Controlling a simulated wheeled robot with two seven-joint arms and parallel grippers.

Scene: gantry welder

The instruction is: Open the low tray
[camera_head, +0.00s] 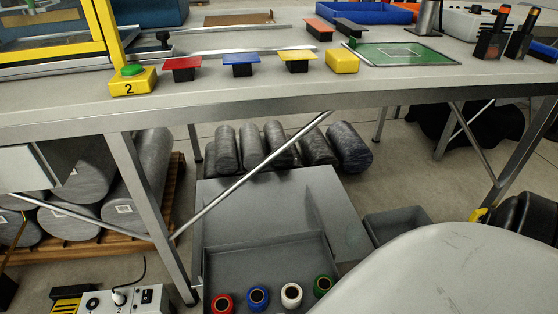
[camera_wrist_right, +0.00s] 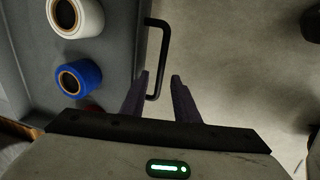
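The low tray (camera_head: 265,262) is a grey drawer-like box under the table, with its floor and several coloured spools showing. Its front edge is cut off in the head view. In the right wrist view the tray's grey wall (camera_wrist_right: 122,45) carries a black bar handle (camera_wrist_right: 163,50). My right gripper (camera_wrist_right: 159,76) is open, its two dark fingertips on either side of the lower part of the handle. A gap shows between the handle and the right finger; contact with the left finger is unclear. My left gripper is not in view.
A white spool (camera_wrist_right: 75,17) and a blue spool (camera_wrist_right: 78,77) lie in the tray near the handle. The table (camera_head: 60,112) with its legs and slanted brace (camera_head: 255,172) stands over the tray.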

